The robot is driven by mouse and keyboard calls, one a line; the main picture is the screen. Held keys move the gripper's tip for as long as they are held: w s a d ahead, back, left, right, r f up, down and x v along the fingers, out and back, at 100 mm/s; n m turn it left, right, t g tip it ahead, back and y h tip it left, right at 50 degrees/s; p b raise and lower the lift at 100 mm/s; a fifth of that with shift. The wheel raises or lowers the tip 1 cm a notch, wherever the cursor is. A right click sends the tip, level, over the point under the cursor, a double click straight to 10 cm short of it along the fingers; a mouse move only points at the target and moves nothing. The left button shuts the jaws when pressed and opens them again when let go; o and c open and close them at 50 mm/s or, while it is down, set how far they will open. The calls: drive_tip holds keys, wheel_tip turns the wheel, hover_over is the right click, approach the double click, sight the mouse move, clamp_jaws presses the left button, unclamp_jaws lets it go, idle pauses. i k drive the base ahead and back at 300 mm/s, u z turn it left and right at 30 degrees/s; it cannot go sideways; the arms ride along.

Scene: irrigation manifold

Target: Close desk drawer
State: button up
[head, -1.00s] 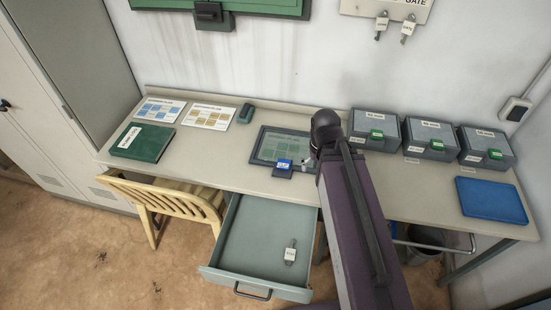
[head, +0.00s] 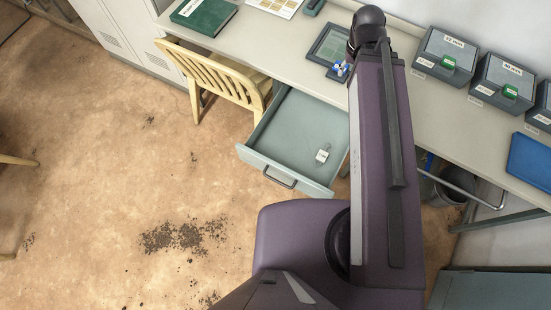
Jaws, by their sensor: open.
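The desk drawer (head: 292,128) is pulled well out from under the desk (head: 258,50). Its grey-green tray is visible, and its front panel carries a dark bar handle (head: 280,178). A small key with a white tag (head: 322,155) lies inside, towards the right. My purple arm reaches up across the picture, just right of the drawer, and covers part of the desk behind it. My gripper cannot be made out; the arm's far end hides that area.
A wooden chair (head: 215,72) stands close to the drawer's left side. On the desk are a green book (head: 203,14), a dark tablet (head: 330,45) with a small blue item (head: 340,69) by it, grey boxes (head: 447,55) and a blue folder (head: 530,160). The floor before the drawer looks open.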

sight(285, 143)
drive_tip(key=u, duration=1.4)
drive_tip(key=k, duration=0.95)
drive_tip(key=z, duration=0.35)
drive_tip(key=i, duration=0.5)
drive_tip(key=u, duration=0.15)
